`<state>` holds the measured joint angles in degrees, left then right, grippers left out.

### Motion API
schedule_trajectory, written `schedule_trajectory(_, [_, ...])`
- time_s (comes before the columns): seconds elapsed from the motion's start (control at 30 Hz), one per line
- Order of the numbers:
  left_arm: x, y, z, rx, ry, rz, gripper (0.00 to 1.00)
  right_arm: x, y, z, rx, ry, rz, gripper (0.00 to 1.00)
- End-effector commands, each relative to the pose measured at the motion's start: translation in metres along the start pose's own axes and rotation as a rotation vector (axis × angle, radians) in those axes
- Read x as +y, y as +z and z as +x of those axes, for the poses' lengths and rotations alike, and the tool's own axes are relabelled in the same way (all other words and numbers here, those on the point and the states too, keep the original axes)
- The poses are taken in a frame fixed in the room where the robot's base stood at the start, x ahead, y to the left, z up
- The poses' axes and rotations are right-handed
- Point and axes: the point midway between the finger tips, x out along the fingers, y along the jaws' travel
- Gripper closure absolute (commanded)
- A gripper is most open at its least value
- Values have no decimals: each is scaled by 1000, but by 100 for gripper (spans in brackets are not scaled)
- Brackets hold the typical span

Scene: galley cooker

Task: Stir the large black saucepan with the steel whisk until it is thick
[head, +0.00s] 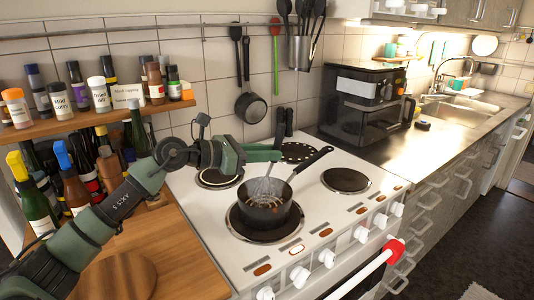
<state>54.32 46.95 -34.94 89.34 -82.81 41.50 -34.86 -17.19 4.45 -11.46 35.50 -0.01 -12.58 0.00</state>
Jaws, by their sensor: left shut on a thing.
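The large black saucepan (264,217) sits on the front left hotplate of the white cooker (315,222), its handle pointing to the back right. The steel whisk (263,188) stands in the pan, its wire loops reaching down inside. Some brownish contents show inside the pan, but how thick they are I cannot tell. My left gripper (279,152) reaches in from the left above the pan and is shut on the top of the whisk. The whisk's handle is largely hidden by the gripper. My right gripper is not in view.
A wooden counter (180,240) with a round board (118,277) lies left of the cooker. Bottles crowd the shelf (95,124) at the left. A black air fryer (365,105) stands behind right. Another hotplate (346,180) is empty. Utensils hang on the wall.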

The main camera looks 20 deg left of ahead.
Motion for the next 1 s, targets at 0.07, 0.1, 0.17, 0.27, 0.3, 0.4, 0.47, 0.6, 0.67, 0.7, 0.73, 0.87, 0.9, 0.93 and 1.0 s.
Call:
schedule_trajectory(0.07, [0,6,0,-1,0,1,100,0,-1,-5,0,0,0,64])
schedule_trajectory(0.1, [0,10,-1,-1,0,1,100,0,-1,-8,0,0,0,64])
schedule_trajectory(0.17, [0,15,-1,-1,0,1,100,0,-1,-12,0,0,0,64])
schedule_trajectory(0.27, [0,23,-1,-1,-1,0,100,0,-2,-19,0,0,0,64])
schedule_trajectory(0.3, [0,26,-1,-1,-1,-1,100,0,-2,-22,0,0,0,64])
schedule_trajectory(0.4, [0,34,-1,-1,-1,-1,100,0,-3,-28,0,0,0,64])
schedule_trajectory(0.47, [0,39,-1,-1,0,0,100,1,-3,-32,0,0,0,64])
schedule_trajectory(0.6, [0,50,-1,-1,0,1,100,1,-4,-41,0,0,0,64])
schedule_trajectory(0.67, [0,55,-1,-1,0,1,100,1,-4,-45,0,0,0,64])
schedule_trajectory(0.7, [0,58,-1,-1,0,1,100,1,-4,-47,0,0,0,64])
schedule_trajectory(0.73, [0,61,-1,-1,0,1,100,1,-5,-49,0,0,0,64])
schedule_trajectory(0.87, [0,71,-1,0,0,0,100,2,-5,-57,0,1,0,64])
schedule_trajectory(0.9, [0,73,-1,0,0,-1,100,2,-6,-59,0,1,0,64])
schedule_trajectory(0.93, [0,75,-1,0,0,-1,100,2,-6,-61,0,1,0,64])
schedule_trajectory(1.0, [0,76,-1,0,0,-1,100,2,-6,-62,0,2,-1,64])
